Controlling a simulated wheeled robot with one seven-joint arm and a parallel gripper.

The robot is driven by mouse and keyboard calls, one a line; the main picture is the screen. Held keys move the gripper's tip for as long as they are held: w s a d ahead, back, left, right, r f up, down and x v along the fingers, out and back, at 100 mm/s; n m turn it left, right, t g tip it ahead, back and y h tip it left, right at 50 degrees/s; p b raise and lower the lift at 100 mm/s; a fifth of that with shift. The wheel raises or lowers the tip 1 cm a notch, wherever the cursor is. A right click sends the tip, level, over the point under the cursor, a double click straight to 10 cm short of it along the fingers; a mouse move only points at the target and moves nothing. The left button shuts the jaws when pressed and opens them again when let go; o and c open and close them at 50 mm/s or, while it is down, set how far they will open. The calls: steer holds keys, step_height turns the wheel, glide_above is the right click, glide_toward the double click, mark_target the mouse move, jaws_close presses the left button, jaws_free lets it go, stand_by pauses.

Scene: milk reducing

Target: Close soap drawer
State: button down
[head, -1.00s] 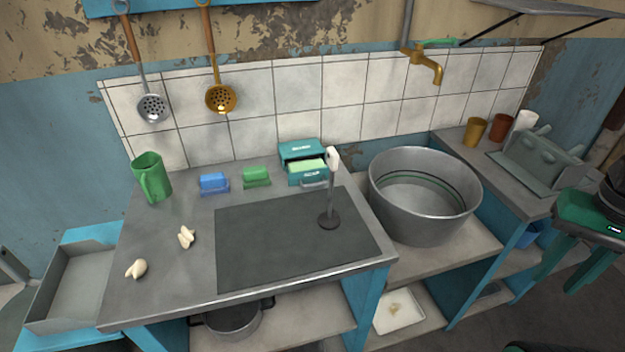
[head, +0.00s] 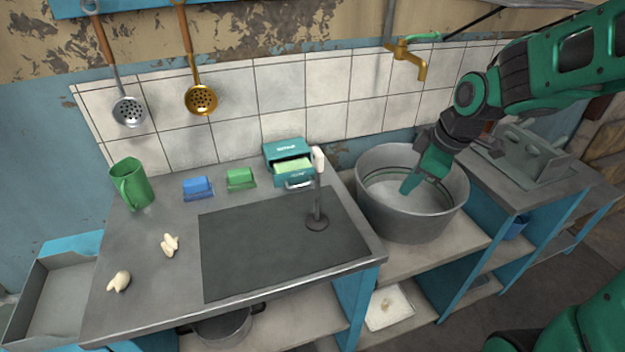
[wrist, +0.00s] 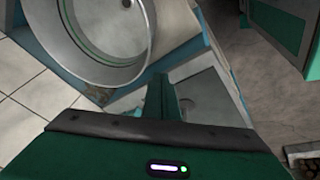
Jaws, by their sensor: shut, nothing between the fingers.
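The teal soap box (head: 285,149) stands at the back of the counter against the tiles. Its soap drawer (head: 298,182) is pulled out toward the front, with a light green soap (head: 293,167) in it. My gripper (head: 409,190) is shut and empty, over the big metal tub to the right of the soap box and well apart from the drawer. In the wrist view the shut fingers (wrist: 161,92) point past the tub's rim; the soap box is not in that view.
A white-topped upright stand (head: 317,190) rises just right of the drawer. The metal tub (head: 372,207) sits right of the counter. Blue (head: 197,187) and green (head: 240,178) blocks lie left of the soap box. A green mug (head: 132,185) stands farther left. The dark counter panel is mostly clear.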

mark_target(295, 171)
steer(key=w+a+f+n+y, duration=0.1)
steer(key=w+a+n+y, duration=0.2)
steer(key=a, duration=0.5)
steer(key=w+a+n, duration=0.3)
steer(key=a+n, duration=0.2)
steer(key=a, duration=0.2)
steer(key=x, duration=1)
steer(key=shift+w+a+r, duration=0.15)
steer(key=shift+w+r, duration=0.1)
steer(key=shift+w, duration=0.05)
steer(key=w, duration=0.2)
steer(key=w+a, duration=0.1)
steer(key=shift+f, duration=0.4)
steer(key=shift+w+f+t, duration=0.1)
steer(key=shift+w+t, duration=0.2)
steer(key=shift+w, duration=0.2)
steer(key=shift+w, duration=0.1)
